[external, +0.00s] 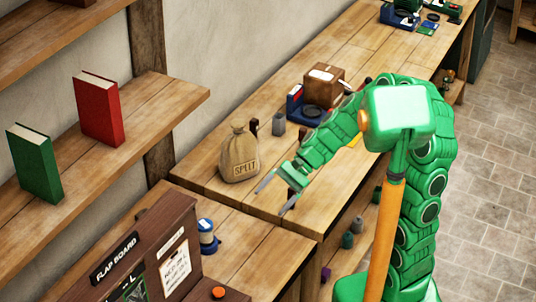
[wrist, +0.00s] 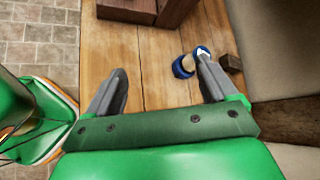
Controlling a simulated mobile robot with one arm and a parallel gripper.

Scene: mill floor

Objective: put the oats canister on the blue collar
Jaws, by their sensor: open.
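A small blue-and-white cylinder (external: 207,232), which looks like the canister, stands upright on the near table beside the flap board. A blue ring-like base, which may be the collar, shows low at its side (external: 213,247). In the wrist view a blue ring (wrist: 180,70) with a tan middle lies beside a blue-and-white round thing (wrist: 203,50), partly behind my right finger. I cannot tell whether the canister is in or beside the ring. My gripper (external: 276,196) is open and empty above the table, fingers apart in the wrist view (wrist: 163,75), to the right of the cylinder.
A dark brown flap board (external: 165,250) stands at the near left. A sack marked SPLIT (external: 239,155) stands behind my gripper. A grey cylinder (external: 279,125) and a brown box (external: 323,86) stand farther back. Bare planks (external: 262,235) lie between cylinder and table edge.

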